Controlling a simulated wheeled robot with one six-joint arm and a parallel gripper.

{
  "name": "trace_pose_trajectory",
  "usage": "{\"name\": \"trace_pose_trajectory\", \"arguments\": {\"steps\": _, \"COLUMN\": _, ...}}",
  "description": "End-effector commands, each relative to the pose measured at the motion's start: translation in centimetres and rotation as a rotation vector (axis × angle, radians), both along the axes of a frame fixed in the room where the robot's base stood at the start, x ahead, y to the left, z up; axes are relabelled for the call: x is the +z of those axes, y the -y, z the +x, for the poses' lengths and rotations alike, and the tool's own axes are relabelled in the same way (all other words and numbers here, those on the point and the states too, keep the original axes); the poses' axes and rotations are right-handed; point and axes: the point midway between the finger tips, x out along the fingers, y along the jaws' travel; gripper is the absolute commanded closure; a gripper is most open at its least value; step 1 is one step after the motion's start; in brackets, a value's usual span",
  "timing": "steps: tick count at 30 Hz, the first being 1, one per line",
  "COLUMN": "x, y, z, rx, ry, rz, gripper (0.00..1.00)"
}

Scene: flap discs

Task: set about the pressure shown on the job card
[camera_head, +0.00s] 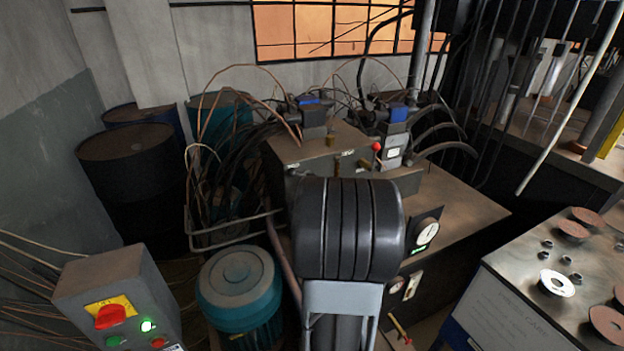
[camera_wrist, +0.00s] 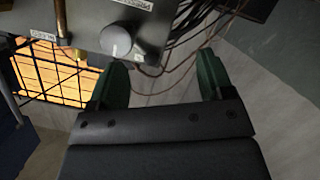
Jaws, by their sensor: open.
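A round grey knob (camera_wrist: 115,41) with a pale mark sits on a dark metal box (camera_wrist: 150,22) in the wrist view; a white label lies above it. My gripper (camera_wrist: 160,72) has its two green fingers wide apart with nothing between them. The knob is just beyond the left fingertip, left of the gap's middle. In the head view my arm hides my gripper. A round white pressure gauge (camera_head: 427,231) with a green lit readout is on the power unit's front; its figures are too small to read. A pale panel with faint print (camera_head: 507,312) is on the right-hand table's side; I cannot tell if it is the job card.
A red-knobbed lever (camera_head: 376,147) and valves with hoses stand on the power unit. A control box (camera_head: 117,296) with a red switch is at lower left. A teal motor (camera_head: 240,287) and dark drums (camera_head: 128,160) stand left. Discs lie on the metal table (camera_head: 520,250) at right.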

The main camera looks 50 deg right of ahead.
Motion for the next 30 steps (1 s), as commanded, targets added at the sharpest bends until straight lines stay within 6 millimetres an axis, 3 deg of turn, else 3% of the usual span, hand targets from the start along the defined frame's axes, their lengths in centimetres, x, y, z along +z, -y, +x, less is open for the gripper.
{"name": "trace_pose_trajectory", "arguments": {"steps": 1, "x": 0.0, "y": 1.3, "z": -0.9, "rx": 0.002, "ry": 0.036, "rz": -0.015, "gripper": 0.26}}
{"name": "trace_pose_trajectory", "arguments": {"steps": 4, "x": 0.1, "y": 2.8, "z": -2.3, "rx": 0.028, "ry": 0.114, "rz": -0.051, "gripper": 0.26}}
{"name": "trace_pose_trajectory", "arguments": {"steps": 9, "x": 0.4, "y": 4.0, "z": -4.2, "rx": 0.058, "ry": 0.214, "rz": -0.09, "gripper": 0.26}}
{"name": "trace_pose_trajectory", "arguments": {"steps": 14, "x": 0.6, "y": 4.5, "z": -4.7, "rx": 0.074, "ry": 0.259, "rz": -0.105, "gripper": 0.26}}
{"name": "trace_pose_trajectory", "arguments": {"steps": 19, "x": 0.7, "y": 5.3, "z": -3.0, "rx": 0.08, "ry": 0.27, "rz": -0.107, "gripper": 0.26}}
{"name": "trace_pose_trajectory", "arguments": {"steps": 30, "x": 0.8, "y": 7.9, "z": 3.6, "rx": 0.078, "ry": 0.269, "rz": -0.109, "gripper": 0.26}}
